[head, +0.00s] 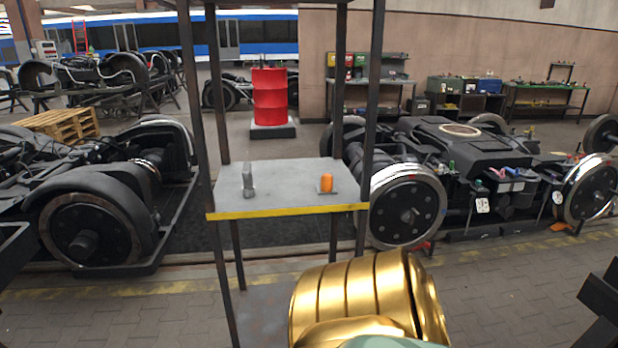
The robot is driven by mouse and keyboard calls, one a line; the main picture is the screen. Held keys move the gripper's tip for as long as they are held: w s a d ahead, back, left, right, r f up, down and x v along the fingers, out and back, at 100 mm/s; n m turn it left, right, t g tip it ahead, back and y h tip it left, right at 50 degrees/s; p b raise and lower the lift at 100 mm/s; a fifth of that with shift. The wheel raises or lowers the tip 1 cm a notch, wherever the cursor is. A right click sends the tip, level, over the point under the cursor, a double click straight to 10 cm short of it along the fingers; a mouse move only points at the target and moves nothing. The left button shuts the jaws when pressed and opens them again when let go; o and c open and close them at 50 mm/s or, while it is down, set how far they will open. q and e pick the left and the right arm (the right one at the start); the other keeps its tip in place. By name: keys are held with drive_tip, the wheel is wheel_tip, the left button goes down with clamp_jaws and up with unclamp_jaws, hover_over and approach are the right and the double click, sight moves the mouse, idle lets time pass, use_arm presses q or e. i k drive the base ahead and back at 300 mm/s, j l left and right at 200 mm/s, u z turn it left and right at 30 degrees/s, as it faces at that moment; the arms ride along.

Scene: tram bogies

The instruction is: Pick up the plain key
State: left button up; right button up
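A small grey upright piece (248,181) stands on the left part of the grey shelf board (287,196). It has no coloured part that I can see, so it looks like the plain key, though its shape is too small to be sure. A similar small piece with an orange body (326,182) stands to its right on the same board, apart from it. Neither gripper can be made out in the head view, and nothing touches the two pieces.
The shelf has dark upright posts (372,100) at its corners and a yellow front edge (290,211). A bogie (440,180) stands behind it to the right, another (95,205) to the left. A red drum (270,97) stands behind. Paved floor (510,285) is open at front right.

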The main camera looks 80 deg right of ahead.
sight(248, 188)
drive_tip(key=z, duration=2.15)
drive_tip(key=i, duration=0.15)
